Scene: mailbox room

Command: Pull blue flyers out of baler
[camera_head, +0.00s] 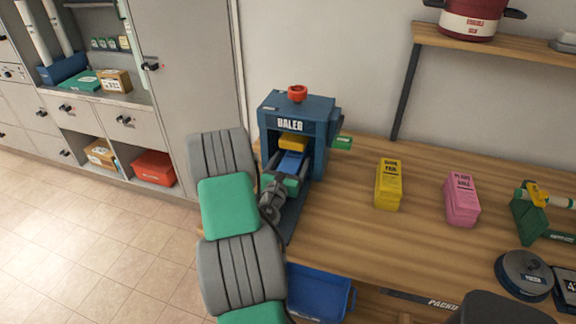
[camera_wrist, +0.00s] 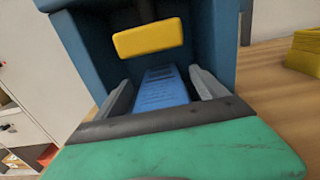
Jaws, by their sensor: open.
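The blue baler (camera_head: 298,104) stands on the left end of the wooden bench, its opening facing the front. The blue flyers (camera_head: 290,163) lie inside it under a raised yellow press plate (camera_head: 293,141). In the wrist view the flyers (camera_wrist: 162,88) lie between my two grey fingers, with the yellow plate (camera_wrist: 148,38) above and behind. My gripper (camera_head: 284,176) is open at the baler's mouth, its fingers reaching in on either side of the flyers. Whether the fingers touch the flyers cannot be told.
A yellow flyer stack (camera_head: 389,186) and a pink stack (camera_head: 461,200) stand on the bench to the right. A blue bin (camera_head: 318,294) sits below the bench front. A tape dispenser (camera_head: 532,212) is at far right. Bench between baler and yellow stack is clear.

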